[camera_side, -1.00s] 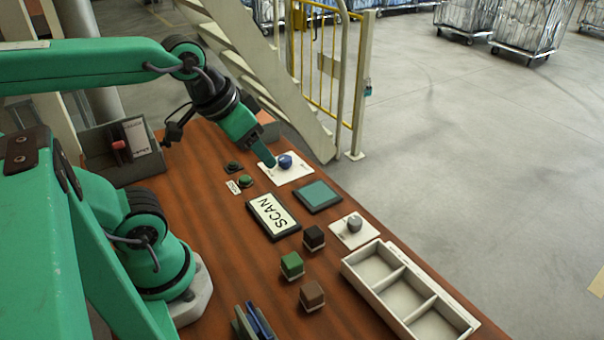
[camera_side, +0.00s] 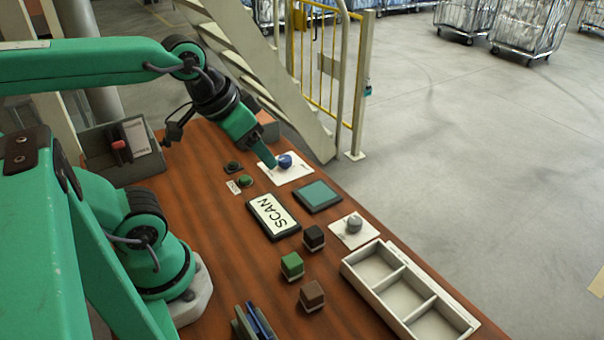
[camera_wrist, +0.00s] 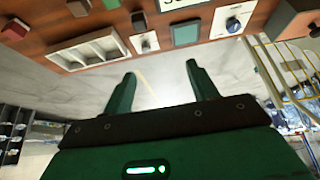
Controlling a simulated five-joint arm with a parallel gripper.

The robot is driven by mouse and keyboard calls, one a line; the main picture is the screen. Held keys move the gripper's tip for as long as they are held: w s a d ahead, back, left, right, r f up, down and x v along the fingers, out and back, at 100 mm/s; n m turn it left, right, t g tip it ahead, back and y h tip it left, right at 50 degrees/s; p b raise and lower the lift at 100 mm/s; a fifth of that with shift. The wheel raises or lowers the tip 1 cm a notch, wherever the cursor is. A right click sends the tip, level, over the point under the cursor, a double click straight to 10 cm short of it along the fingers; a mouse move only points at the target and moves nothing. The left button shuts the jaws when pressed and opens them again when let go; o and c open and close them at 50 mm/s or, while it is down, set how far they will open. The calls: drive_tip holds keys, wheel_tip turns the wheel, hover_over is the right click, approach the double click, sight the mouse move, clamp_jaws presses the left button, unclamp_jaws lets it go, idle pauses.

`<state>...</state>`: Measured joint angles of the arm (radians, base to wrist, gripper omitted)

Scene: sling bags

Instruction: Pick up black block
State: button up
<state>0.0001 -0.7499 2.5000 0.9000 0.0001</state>
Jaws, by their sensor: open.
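The black block (camera_side: 313,236) sits on the wooden table between the SCAN plate and the white tray. My gripper (camera_side: 270,163) is beside the blue knob, well away from the black block, toward the back of the table. In the wrist view my gripper (camera_wrist: 160,75) has its two fingers apart with nothing between them. A green block (camera_side: 292,265) and a brown block (camera_side: 312,294) stand near the black block.
An empty white tray (camera_side: 394,263) with three compartments lies at the right edge. A SCAN plate (camera_side: 273,216), a teal pad (camera_side: 318,196), a blue knob (camera_side: 285,161) and a grey knob (camera_side: 354,224) lie on the table (camera_side: 205,213). A grey bin (camera_side: 97,160) stands at the back left.

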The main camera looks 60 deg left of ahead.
drive_tip(key=g, duration=0.5)
hover_over(314, 231)
wheel_tip(314, 231, down, 14)
drive_tip(key=shift+a+f, duration=0.15)
drive_tip(key=shift+f, duration=0.1)
drive_tip(key=shift+w+f+g, duration=0.15)
drive_tip(key=shift+f+g, duration=0.15)
drive_tip(key=shift+f, duration=0.3)
drive_tip(key=shift+f, duration=1.25)
drive_tip(key=shift+f, duration=0.15)
drive_tip(key=shift+f, duration=2.45)
